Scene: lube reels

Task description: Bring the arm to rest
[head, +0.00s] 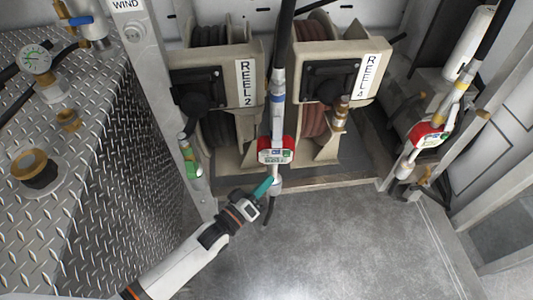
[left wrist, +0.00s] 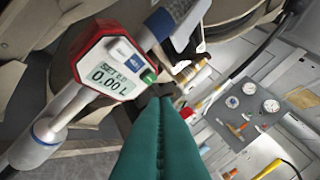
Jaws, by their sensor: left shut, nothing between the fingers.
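My left gripper (head: 264,187) is shut and empty, its teal fingers pressed together. In the head view its tip is close to the lower end of a hanging dispensing nozzle with a red-framed meter (head: 276,150). I cannot tell whether they touch. My left arm comes in from the lower left, stretched out over the floor. In the left wrist view the teal fingers (left wrist: 162,110) point up the middle, and the meter (left wrist: 112,72) reads 0.00 L at their left. My right gripper is in neither view.
Reel 2 (head: 215,75) and Reel 4 (head: 345,72) stand behind the nozzle. A second red meter (head: 428,134) hangs at right. A diamond-plate cabinet (head: 105,160) with a gauge (head: 36,60) fills the left. The grey floor (head: 330,240) in front is clear.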

